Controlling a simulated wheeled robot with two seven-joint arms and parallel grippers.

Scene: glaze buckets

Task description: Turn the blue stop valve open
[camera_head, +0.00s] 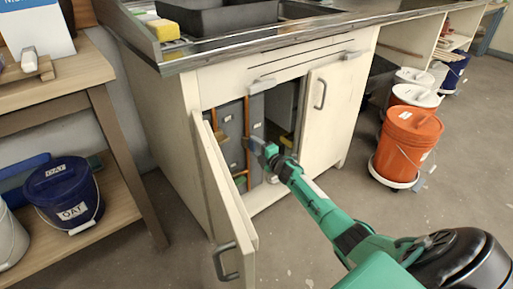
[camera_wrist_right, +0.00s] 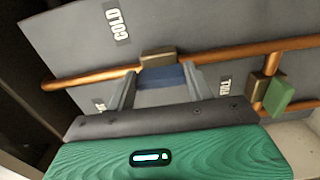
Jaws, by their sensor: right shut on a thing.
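The blue stop valve (camera_wrist_right: 163,76) shows in the right wrist view as a blue handle in front of a brass body (camera_wrist_right: 158,58) on a copper pipe (camera_wrist_right: 92,79). My right gripper (camera_wrist_right: 156,80) is shut on this handle, one finger on each side. In the head view my right gripper (camera_head: 259,147) reaches into the open cabinet under the counter, and the blue handle is too small to make out there. How far the handle is turned I cannot tell. My left gripper is not in view.
A green valve handle (camera_wrist_right: 279,95) sits right of the blue one on the pipework. The cabinet's left door (camera_head: 222,190) stands open beside my arm; the right door (camera_head: 318,115) is also ajar. An orange bucket (camera_head: 408,142) stands on the floor at right.

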